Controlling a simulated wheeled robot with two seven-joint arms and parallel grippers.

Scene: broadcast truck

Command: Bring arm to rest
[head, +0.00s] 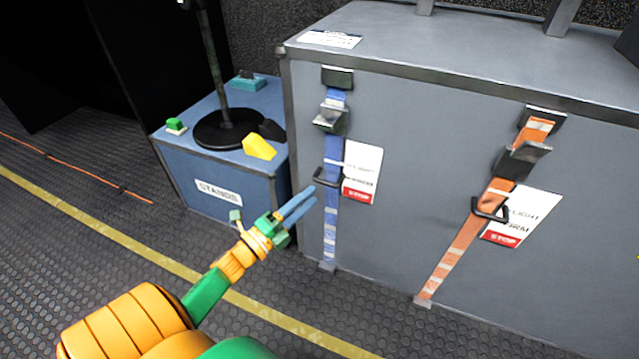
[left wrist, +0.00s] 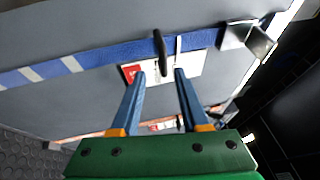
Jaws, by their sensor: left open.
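My left arm comes in from the bottom left of the head view, orange and green. Its left gripper (head: 298,203) has blue fingers and is open and empty. It points toward the blue strap (head: 331,217) on the front of the grey case (head: 420,150), beside the strap's lower black hook (head: 327,177). In the left wrist view the two fingers (left wrist: 156,72) stand apart. The blue strap (left wrist: 95,55), its black hook (left wrist: 160,50) and the white and red tag (left wrist: 196,64) are beyond them. My right gripper is not in view.
An orange strap (head: 463,242) with a buckle (head: 522,160) hangs to the right on the case. A blue box labelled STANDS (head: 218,192) stands to the left, bearing a black stand base (head: 222,132) and a yellow block (head: 259,147).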

